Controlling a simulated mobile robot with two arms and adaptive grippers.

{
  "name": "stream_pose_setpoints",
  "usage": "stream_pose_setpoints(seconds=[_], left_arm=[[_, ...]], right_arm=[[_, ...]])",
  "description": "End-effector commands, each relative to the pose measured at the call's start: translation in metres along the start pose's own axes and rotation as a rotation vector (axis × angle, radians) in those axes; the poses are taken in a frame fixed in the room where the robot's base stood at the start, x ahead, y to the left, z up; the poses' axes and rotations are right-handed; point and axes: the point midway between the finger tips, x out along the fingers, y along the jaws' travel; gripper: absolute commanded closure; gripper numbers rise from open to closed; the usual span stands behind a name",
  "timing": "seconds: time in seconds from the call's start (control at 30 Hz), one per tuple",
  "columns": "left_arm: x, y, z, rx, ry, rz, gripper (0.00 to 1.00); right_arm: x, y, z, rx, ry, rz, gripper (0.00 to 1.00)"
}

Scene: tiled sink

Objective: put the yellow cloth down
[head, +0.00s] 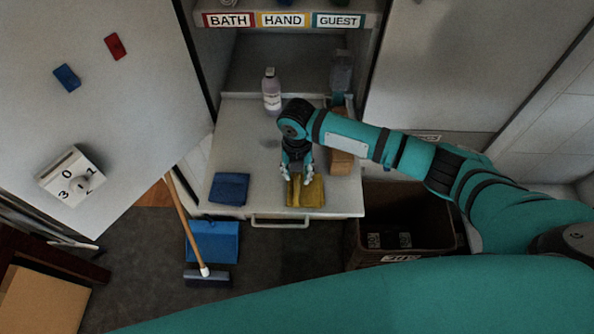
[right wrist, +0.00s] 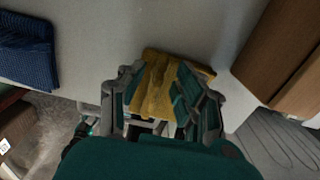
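The yellow cloth (head: 308,197) lies on the pale pulled-out shelf (head: 262,150), near its front edge, to the right of a folded blue cloth (head: 230,188). My right gripper (head: 297,181) points down at the yellow cloth, its fingers spread apart. In the right wrist view the yellow cloth (right wrist: 158,85) shows between and beyond the fingers (right wrist: 158,108), with some folds in it. I cannot tell whether the fingertips touch it. My left gripper is not in view.
A bottle (head: 271,91) stands at the back of the shelf, and a brown block (head: 341,160) stands right of the cloth. A dark bin (head: 405,222) is below right. A broom (head: 187,222) and blue dustpan (head: 222,242) are below left. The shelf's left middle is clear.

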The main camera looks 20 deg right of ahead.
Motion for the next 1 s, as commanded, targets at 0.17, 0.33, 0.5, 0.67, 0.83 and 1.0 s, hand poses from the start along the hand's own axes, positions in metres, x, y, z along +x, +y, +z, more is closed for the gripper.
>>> stream_pose_setpoints(seconds=[0.17,0.33,0.5,0.67,0.83,1.0], left_arm=[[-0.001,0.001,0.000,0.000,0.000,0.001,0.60],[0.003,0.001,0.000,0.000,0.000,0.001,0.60],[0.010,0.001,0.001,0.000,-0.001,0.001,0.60],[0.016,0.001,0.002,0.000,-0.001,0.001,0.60],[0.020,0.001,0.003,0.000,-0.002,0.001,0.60],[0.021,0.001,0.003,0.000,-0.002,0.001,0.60]], right_arm=[[-0.002,0.000,0.000,0.000,0.000,0.000,0.66],[-0.017,0.000,0.001,0.000,-0.002,0.002,0.66],[-0.052,0.001,0.002,-0.001,-0.004,0.004,0.66],[-0.086,0.001,0.001,0.000,-0.004,0.003,0.66],[-0.112,0.001,0.001,0.001,-0.002,0.002,0.66],[-0.122,0.000,0.000,0.001,0.001,0.001,0.66]])
